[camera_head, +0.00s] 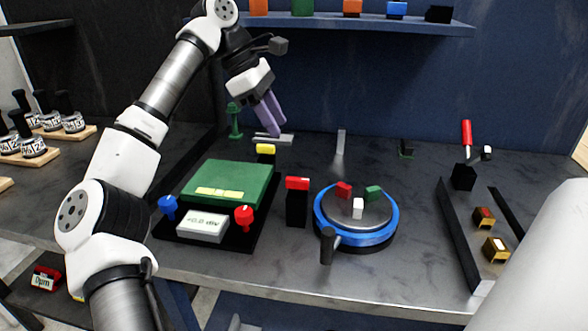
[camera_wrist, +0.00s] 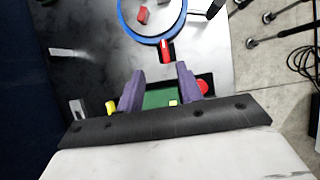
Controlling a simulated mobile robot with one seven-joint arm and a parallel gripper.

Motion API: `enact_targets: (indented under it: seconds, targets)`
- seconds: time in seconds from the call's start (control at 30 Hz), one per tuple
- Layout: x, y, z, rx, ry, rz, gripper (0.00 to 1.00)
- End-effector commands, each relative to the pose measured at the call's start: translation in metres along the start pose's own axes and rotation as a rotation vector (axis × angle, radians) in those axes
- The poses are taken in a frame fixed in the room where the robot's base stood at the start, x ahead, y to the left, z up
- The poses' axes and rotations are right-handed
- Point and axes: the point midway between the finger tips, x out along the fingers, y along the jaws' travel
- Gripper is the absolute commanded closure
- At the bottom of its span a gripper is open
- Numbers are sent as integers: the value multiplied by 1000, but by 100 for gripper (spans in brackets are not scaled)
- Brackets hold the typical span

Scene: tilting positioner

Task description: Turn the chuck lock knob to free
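The chuck is a grey round plate (camera_head: 345,211) with a blue ring (camera_head: 392,226), carrying small red, green and white jaws. A black handle (camera_head: 327,246) stands at its front left. The blue ring also shows at the top of the wrist view (camera_wrist: 125,28). A red knob (camera_head: 244,216) and a blue knob (camera_head: 168,205) flank the green-topped unit; no label shows which is the chuck lock knob. The red knob shows in the wrist view (camera_wrist: 203,86). My gripper (camera_head: 275,127) is raised behind the green unit. Its purple fingers (camera_wrist: 160,70) are apart and empty.
The green-topped unit (camera_head: 228,182) has a small display in front (camera_head: 203,225). A black post with a red top (camera_head: 297,200) stands between it and the chuck. A black rail (camera_head: 458,235) and brass-coloured blocks (camera_head: 495,249) lie right. A blue shelf (camera_head: 330,24) hangs above.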

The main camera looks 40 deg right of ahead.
Motion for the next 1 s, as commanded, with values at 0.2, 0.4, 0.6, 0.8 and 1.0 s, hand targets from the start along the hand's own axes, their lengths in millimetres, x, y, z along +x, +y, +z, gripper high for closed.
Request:
enact_targets:
  seconds: [0.2,0.4,0.6,0.8,1.0]
  targets:
    - [7,-1,-12,-12,87,-42,64]
    - [39,-2,-14,-10,83,-42,64]
    - [82,-4,-17,-11,82,-41,64]
    - [115,-5,-19,-12,81,-40,64]
    - [132,-6,-20,-12,81,-37,64]
